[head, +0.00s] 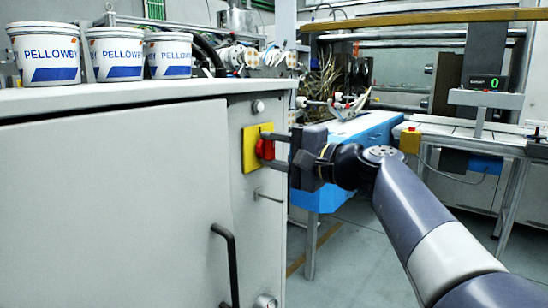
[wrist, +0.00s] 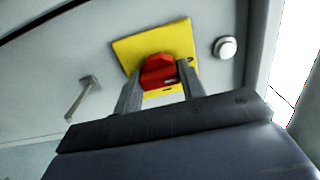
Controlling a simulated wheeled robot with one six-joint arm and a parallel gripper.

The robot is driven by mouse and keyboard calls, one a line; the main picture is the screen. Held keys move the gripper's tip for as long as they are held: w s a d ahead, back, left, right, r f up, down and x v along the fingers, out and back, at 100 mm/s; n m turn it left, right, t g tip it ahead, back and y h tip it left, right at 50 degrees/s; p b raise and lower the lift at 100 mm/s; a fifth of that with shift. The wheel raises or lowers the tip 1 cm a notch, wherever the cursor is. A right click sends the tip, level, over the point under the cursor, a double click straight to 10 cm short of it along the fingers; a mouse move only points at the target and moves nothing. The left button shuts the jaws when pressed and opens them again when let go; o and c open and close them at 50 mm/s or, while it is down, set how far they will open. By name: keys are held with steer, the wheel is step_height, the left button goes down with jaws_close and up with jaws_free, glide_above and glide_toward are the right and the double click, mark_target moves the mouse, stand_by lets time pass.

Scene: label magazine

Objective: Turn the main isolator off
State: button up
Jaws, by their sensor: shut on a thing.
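The main isolator is a red rotary handle (head: 264,149) on a yellow plate (head: 249,150), fixed to the side of the grey cabinet. My gripper (head: 268,148) reaches it from the right in the head view. In the wrist view the red handle (wrist: 159,72) sits between the two fingers of my gripper (wrist: 160,85), in front of the yellow plate (wrist: 124,46). The fingers are shut on the handle. They cover its sides, and I cannot read any position marks.
The grey cabinet (head: 110,190) has a black door handle (head: 228,262) below the isolator. Several white PELLOWBY tubs (head: 167,56) stand on its top. A round white knob (wrist: 225,47) is beside the plate. A blue machine frame (head: 350,150) stands behind my arm.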

stand_by(0.4)
steer(key=o, duration=1)
steer(key=p+v, duration=0.1)
steer(key=v, duration=0.9)
steer(key=shift+s+d+p, duration=0.3)
steer(key=shift+p, duration=0.05)
steer(key=b+x, duration=0.1)
steer(key=x, duration=1)
steer(key=shift+b, duration=0.4)
steer(key=shift+d, duration=0.2)
